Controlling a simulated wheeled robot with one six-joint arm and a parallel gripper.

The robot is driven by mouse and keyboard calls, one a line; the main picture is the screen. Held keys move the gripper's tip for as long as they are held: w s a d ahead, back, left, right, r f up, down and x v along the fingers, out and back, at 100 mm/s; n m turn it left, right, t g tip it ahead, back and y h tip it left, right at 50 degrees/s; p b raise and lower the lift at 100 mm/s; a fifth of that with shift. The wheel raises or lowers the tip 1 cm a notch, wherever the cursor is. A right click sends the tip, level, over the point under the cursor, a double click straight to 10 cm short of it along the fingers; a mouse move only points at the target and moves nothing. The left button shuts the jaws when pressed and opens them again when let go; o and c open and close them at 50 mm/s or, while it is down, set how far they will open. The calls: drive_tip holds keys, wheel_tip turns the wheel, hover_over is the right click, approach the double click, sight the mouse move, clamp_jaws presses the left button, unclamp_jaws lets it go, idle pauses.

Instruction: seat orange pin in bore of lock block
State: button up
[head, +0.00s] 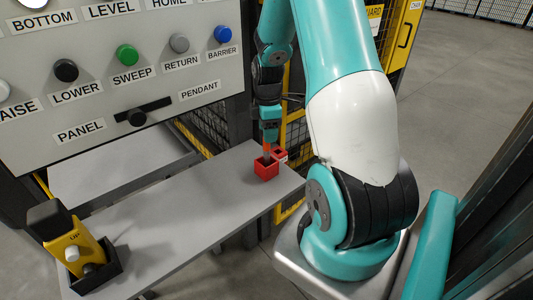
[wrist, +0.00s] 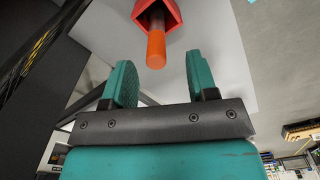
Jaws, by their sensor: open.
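The orange pin (wrist: 156,48) stands in a red open-topped block (head: 265,170) near the right end of the grey shelf. Its lower part is inside the block, which also shows at the top of the wrist view (wrist: 141,14). A second red piece with a dark opening (head: 280,153) is just behind it; I cannot tell for sure which is the lock block. My gripper (wrist: 161,72) is open and empty, pointing down above the pin. In the wrist view the pin's free end shows between the two teal fingers, touching neither as far as I can see.
The grey shelf (head: 180,200) is bare in the middle. A yellow device in a black holder (head: 98,272) stands at its left end. A button panel (head: 110,75) rises behind. Yellow-framed mesh guarding (head: 295,130) is close behind the shelf's right end.

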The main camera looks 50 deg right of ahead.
sight(266, 149)
drive_tip(key=shift+w+f+p, duration=0.15)
drive_tip(key=shift+f+p, duration=0.25)
drive_tip(key=shift+f, duration=1.05)
drive_tip(key=shift+w+f+p, duration=0.15)
drive_tip(key=shift+f+p, duration=0.25)
drive_tip(key=shift+f, duration=1)
clamp_jaws()
